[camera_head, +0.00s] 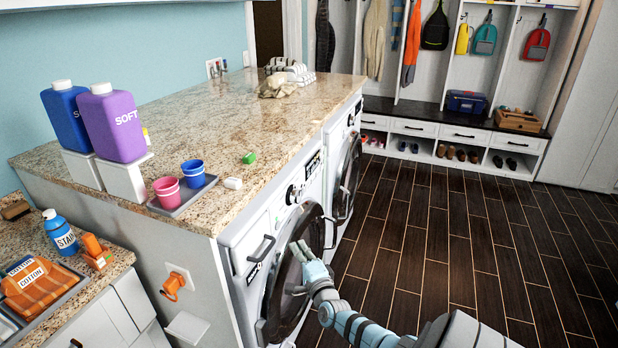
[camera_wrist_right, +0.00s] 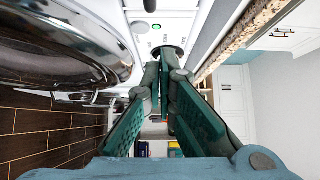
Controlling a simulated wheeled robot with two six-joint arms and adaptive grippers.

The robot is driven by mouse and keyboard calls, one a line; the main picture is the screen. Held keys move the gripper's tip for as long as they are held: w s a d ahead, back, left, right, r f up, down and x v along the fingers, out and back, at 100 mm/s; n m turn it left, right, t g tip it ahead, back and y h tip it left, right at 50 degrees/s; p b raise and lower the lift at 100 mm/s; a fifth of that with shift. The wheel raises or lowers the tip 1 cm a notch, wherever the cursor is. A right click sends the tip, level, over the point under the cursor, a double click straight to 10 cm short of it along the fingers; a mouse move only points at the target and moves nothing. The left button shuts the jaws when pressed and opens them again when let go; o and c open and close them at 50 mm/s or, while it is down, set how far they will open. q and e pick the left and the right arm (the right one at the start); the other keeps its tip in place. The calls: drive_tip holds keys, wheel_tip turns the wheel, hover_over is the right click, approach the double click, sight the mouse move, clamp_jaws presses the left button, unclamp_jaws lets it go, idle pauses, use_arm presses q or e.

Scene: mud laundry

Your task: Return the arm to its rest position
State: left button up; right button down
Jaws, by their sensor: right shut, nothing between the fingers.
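My right arm (camera_head: 365,328) comes in from the bottom right of the head view and reaches toward the front washing machine. My right gripper (camera_head: 302,250) is shut and empty, in front of that machine's round dark door (camera_head: 287,290). I cannot tell whether it touches the door. In the right wrist view the green fingers of the gripper (camera_wrist_right: 165,75) come together at the far end with nothing between them. The round door (camera_wrist_right: 70,50) fills the upper left there. My left gripper is not in view.
A second machine door (camera_head: 349,177) stands farther back under the granite countertop (camera_head: 230,115). The dark wooden floor (camera_head: 450,235) to the right is clear up to the shoe bench.

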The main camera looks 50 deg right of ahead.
drive_tip(key=v, duration=0.3)
drive_tip(key=shift+w+a+f, duration=0.1)
drive_tip(key=shift+a+f, duration=0.05)
drive_tip(key=shift+a, duration=0.2)
